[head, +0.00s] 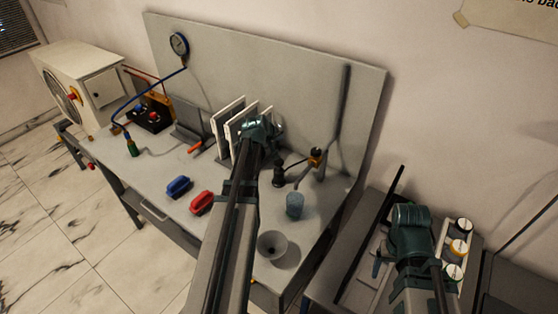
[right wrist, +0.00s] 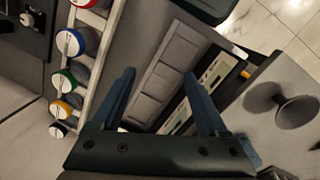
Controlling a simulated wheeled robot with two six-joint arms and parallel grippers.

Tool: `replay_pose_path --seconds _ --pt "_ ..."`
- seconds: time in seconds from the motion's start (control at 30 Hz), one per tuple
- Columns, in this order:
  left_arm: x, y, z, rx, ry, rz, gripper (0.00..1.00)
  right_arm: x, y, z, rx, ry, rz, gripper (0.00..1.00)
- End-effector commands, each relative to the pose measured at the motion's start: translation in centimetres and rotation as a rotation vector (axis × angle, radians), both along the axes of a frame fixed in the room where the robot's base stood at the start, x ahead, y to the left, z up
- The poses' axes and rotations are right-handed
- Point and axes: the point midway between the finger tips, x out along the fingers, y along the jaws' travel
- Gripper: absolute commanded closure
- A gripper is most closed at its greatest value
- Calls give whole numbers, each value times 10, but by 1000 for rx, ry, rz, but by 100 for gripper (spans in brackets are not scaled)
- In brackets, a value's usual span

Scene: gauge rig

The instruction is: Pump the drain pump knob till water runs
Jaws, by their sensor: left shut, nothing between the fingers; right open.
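A black knob-like part (head: 278,179) stands on the bench, just below and right of my left gripper; it looks like the drain pump knob, but the gripper partly hides what is above it. My left gripper (head: 266,127) is shut and empty, above the bench near the upright white panels. A brass-coloured valve with a dark handle (head: 316,157) stands right of the knob. A bluish clear cup (head: 294,204) stands below the valve; I cannot tell any water stream. My right gripper (head: 408,222) is over the side table, and its fingers are open and empty in the right wrist view (right wrist: 158,88).
A round gauge (head: 179,45) is on the back panel, with a blue hose. Blue (head: 178,187) and red (head: 202,202) clamp-like blocks and a grey funnel (head: 272,245) are on the bench. A rack of colour-capped bottles (head: 457,247) stands right of my right gripper.

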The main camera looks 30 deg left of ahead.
Motion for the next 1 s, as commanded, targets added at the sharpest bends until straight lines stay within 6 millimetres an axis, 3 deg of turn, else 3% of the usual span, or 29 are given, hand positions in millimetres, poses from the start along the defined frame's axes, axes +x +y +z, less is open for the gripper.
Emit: replay_pose_path --seconds 0.37,1.0 --pt "0 0 -12 0 0 0 100 0 0 -12 0 0 0 23" --pt "0 0 -87 0 0 0 100 0 0 -87 0 0 -2 23"
